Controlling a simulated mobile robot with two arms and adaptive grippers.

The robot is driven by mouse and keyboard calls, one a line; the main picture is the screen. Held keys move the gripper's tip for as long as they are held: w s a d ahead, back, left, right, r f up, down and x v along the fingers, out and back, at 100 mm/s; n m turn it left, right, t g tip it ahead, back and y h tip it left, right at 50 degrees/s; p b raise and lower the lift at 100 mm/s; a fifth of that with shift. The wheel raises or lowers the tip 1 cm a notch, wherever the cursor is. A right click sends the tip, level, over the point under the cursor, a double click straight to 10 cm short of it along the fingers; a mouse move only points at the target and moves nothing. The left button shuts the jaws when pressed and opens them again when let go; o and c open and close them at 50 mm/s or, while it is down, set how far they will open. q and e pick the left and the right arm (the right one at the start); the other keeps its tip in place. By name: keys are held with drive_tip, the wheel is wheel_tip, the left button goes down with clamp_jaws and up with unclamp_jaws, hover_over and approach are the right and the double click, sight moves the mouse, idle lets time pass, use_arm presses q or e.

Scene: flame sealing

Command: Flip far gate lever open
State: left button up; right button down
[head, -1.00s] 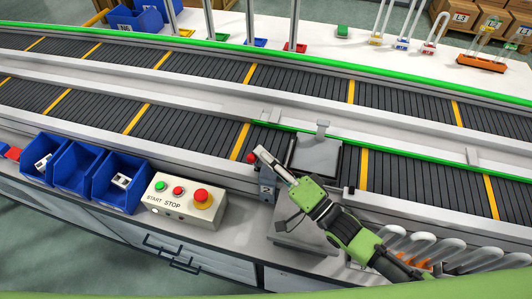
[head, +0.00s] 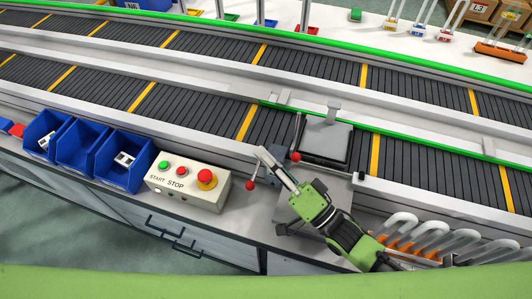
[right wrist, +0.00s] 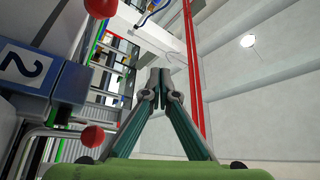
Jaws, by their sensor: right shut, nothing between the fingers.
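Two red-ball levers show near the conveyor's front edge. The left lever's ball (head: 250,185) hangs low left of my right gripper (head: 264,154). The right lever's ball (head: 296,157) sits just right of the fingers, below its thin rod. I cannot tell which one is the far gate lever. My right gripper is shut and empty, its tips between the balls and apart from them in the picture. In the right wrist view, one red ball (right wrist: 93,137) is left of the shut fingers (right wrist: 159,72) and another (right wrist: 101,6) is at the top. My left gripper is out of view.
A grey platform (head: 335,138) lies over the conveyor (head: 200,105) behind my arm. The START/STOP box (head: 190,187) and blue bins (head: 122,178) stand to the left. Orange-based clips (head: 430,240) stand to the right.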

drive_tip(key=s+d, duration=1)
drive_tip(key=shift+s+d+f, duration=0.2)
drive_tip(key=shift+d+f, duration=0.2)
idle(0.5)
